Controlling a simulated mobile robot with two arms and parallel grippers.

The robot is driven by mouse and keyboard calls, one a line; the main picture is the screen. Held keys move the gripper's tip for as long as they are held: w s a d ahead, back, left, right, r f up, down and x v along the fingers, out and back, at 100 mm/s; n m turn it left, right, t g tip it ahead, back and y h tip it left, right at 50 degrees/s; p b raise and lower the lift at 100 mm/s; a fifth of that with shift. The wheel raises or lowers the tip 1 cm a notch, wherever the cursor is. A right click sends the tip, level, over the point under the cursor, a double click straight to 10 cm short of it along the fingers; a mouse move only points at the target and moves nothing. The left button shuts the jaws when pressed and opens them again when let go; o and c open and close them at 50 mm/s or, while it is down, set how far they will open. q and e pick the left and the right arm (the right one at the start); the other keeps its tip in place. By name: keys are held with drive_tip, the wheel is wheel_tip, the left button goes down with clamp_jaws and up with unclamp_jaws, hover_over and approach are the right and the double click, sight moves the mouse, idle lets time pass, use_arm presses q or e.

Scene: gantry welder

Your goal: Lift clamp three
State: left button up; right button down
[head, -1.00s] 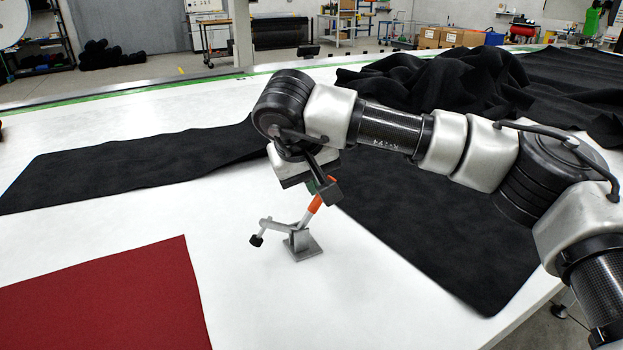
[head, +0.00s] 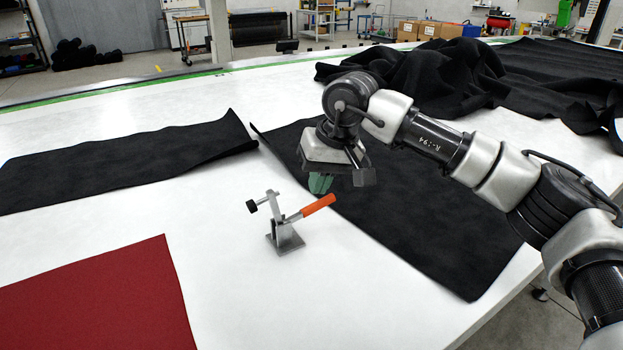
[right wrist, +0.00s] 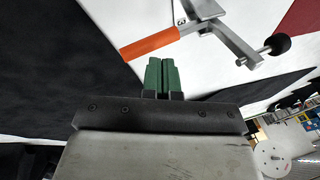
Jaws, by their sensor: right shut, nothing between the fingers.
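One toggle clamp (head: 285,238) stands on the white table, with a grey metal base, an orange handle (head: 319,206) and a black-tipped arm (head: 252,206). The handle slants out to the right and the black tip is raised clear of the table. My right gripper (head: 320,184), with green fingers, is shut and empty just above and behind the handle, apart from it. In the right wrist view the shut fingers (right wrist: 161,76) point toward the orange handle (right wrist: 149,43), with a gap between. The black tip (right wrist: 279,43) shows at the right. My left gripper is not in view.
A black fabric strip (head: 120,163) lies left and another black piece (head: 430,225) lies right under my right arm. Bunched black fabric (head: 430,80) is at the back. Red fabric (head: 100,300) lies front left. White table around the clamp is bare.

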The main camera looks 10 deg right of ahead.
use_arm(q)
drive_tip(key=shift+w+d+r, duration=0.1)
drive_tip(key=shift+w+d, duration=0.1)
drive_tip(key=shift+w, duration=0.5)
use_arm(e)
drive_tip(key=shift+w+d+f+y, duration=0.1)
drive_tip(key=shift+d+f+y, duration=0.15)
drive_tip(key=shift+f+y, duration=0.2)
drive_tip(key=shift+r, duration=0.1)
